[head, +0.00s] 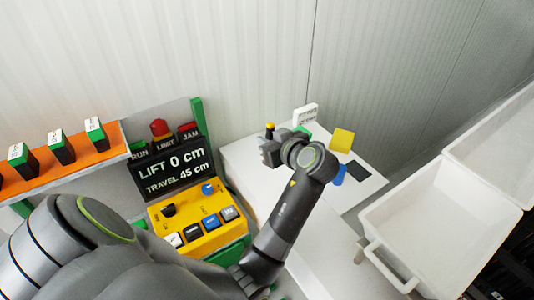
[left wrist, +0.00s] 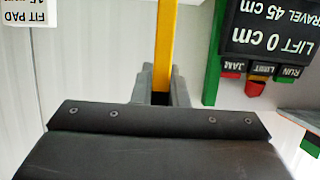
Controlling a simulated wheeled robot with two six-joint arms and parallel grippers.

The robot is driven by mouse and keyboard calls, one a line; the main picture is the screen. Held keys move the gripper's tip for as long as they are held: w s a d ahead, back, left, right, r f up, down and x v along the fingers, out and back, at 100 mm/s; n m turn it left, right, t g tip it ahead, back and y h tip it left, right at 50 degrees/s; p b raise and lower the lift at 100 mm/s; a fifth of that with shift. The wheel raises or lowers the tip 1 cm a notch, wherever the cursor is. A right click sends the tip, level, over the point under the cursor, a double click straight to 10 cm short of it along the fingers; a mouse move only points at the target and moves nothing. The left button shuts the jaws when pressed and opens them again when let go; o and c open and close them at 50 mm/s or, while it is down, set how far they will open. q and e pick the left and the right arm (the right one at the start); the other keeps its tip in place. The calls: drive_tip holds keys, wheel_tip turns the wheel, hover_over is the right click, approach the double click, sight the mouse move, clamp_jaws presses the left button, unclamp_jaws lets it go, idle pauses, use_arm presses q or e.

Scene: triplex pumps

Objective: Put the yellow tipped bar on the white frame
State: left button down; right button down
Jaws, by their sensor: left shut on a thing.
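My left gripper (head: 268,150) is over the left part of the white table, and its jaws also show in the left wrist view (left wrist: 162,90). It is shut on a yellow bar (left wrist: 166,42), which stands out from between the jaws in that view. In the head view only a small yellow tip (head: 270,127) shows above the gripper; the rest is hidden. A small white labelled block (head: 305,114) stands at the table's back edge, close to the right of the gripper. I cannot tell whether it is the white frame. My right gripper is not in view.
A yellow pad (head: 342,140), a dark pad (head: 358,170) and a blue piece (head: 339,175) lie on the white table (head: 235,160). A yellow button box (head: 200,228) and a lift display (head: 172,168) stand left. White bins (head: 440,222) stand right.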

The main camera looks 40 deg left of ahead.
use_arm(q)
wheel_tip(320, 180, down, 5)
drive_tip(key=shift+r+p, duration=0.1)
drive_tip(key=shift+p, duration=0.5)
drive_tip(key=shift+f, duration=0.25)
drive_tip(key=c, duration=1.4)
unclamp_jaws()
drive_tip(key=shift+c, duration=0.2)
drive_tip(key=shift+r, duration=0.2)
